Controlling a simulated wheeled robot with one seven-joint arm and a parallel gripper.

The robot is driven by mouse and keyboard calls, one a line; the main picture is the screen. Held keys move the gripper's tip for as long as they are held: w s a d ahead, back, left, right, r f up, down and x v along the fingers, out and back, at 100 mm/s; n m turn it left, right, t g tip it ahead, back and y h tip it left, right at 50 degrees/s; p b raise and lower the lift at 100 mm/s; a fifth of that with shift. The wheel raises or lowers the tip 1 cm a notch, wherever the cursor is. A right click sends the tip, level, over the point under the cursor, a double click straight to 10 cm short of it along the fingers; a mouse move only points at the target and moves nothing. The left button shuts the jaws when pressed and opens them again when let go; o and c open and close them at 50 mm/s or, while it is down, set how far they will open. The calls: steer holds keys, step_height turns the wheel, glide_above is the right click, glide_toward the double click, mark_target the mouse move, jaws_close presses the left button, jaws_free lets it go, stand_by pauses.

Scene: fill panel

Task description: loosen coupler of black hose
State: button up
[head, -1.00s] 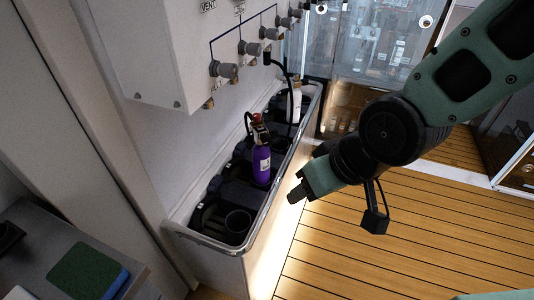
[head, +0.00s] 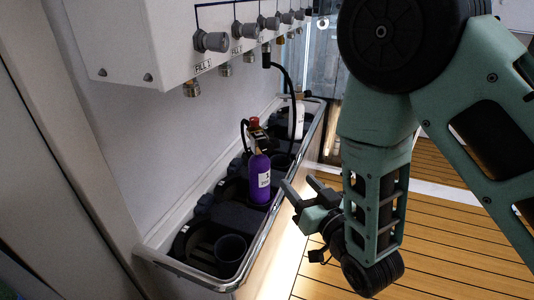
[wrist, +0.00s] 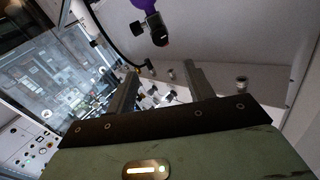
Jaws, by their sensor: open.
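The black hose (head: 288,80) hangs from a fitting on the underside of the wall panel and curves down toward the white bottle (head: 299,118) in the rack. Its upper end, with a dark coupler (head: 266,59), sits at the panel. In the wrist view the hose (wrist: 105,34) runs from the upper left to a dark end (wrist: 149,66) between and beyond my fingertips. My gripper (head: 299,184) is open and empty, right of the purple bottle (head: 260,180) and below the coupler, apart from both. Its open fingers also show in the wrist view (wrist: 159,70).
The grey rack (head: 185,268) with a metal rail runs along the wall, with an empty round cup (head: 230,249) at its near end. The panel (head: 150,40) overhangs it, with several knobs and brass outlets. The wooden floor (head: 440,250) at right is clear.

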mark_target(268, 148)
steer(key=b+x, duration=0.1)
steer(key=b, duration=0.3)
steer(key=b+x, duration=0.1)
steer(key=b, duration=0.4)
steer(key=shift+w+a+f, duration=0.15)
steer(key=shift+w+f, duration=0.05)
steer(key=shift+f, duration=0.05)
steer(key=shift+w+b, duration=0.1)
steer(key=shift+b, duration=0.5)
steer(key=x, duration=0.9)
steer(key=b+x, duration=0.1)
steer(key=x, duration=0.4)
steer(key=shift+w+a+r, duration=0.15)
steer(key=shift+w+r, duration=0.1)
steer(key=c, duration=1)
